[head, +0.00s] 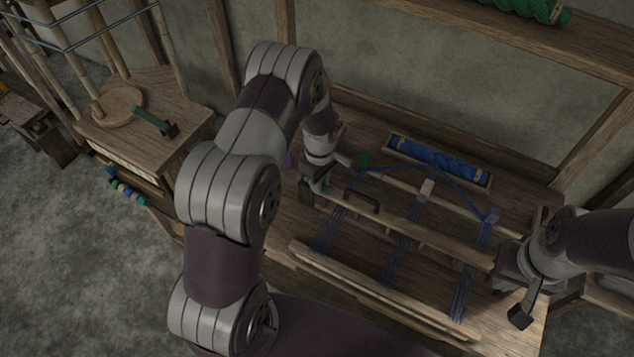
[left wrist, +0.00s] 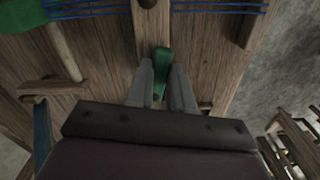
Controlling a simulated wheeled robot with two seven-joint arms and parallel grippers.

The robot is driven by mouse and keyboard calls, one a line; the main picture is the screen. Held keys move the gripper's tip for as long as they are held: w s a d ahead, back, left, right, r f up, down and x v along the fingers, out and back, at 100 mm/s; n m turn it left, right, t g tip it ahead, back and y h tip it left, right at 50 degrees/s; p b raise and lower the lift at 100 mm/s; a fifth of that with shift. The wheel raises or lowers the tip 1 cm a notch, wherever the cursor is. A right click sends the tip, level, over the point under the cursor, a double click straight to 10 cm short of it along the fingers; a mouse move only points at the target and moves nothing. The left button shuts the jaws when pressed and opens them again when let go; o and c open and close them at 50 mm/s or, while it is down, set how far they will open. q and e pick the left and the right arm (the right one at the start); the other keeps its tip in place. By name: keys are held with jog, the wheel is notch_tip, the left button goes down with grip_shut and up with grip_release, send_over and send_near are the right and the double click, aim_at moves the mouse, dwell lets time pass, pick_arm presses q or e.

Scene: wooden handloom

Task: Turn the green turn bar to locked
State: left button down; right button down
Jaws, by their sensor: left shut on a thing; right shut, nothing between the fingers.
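The green turn bar (left wrist: 162,59) stands between my left gripper's fingers in the left wrist view. Its far end shows past the fingertips, close to a dark wooden rail. My left gripper (left wrist: 164,82) is shut on it. In the head view my left gripper (head: 320,187) is at the left end of the loom, and little of the bar shows there. My right gripper (head: 508,268) is at the loom's right end, shut and empty, its fingertips hard to make out.
The loom's beam (head: 370,290) and blue warp threads (head: 397,258) lie right of my left gripper. A blue yarn roll (head: 437,160) sits in a tray behind. A small wooden table (head: 190,118) with a green lever (head: 150,117) stands at left.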

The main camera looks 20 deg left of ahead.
pick_arm(q)
jog(key=shift+w+d+r+n, duration=0.1)
jog(key=shift+w+n, duration=0.3)
jog(key=shift+n, duration=0.5)
jog(key=c, duration=1)
grip_release()
jog(key=shift+d, duration=0.1)
jog(key=shift+s, duration=0.1)
notch_tip(320, 180, up, 13)
jog(key=b, duration=0.2)
jog(key=shift+b, duration=0.3)
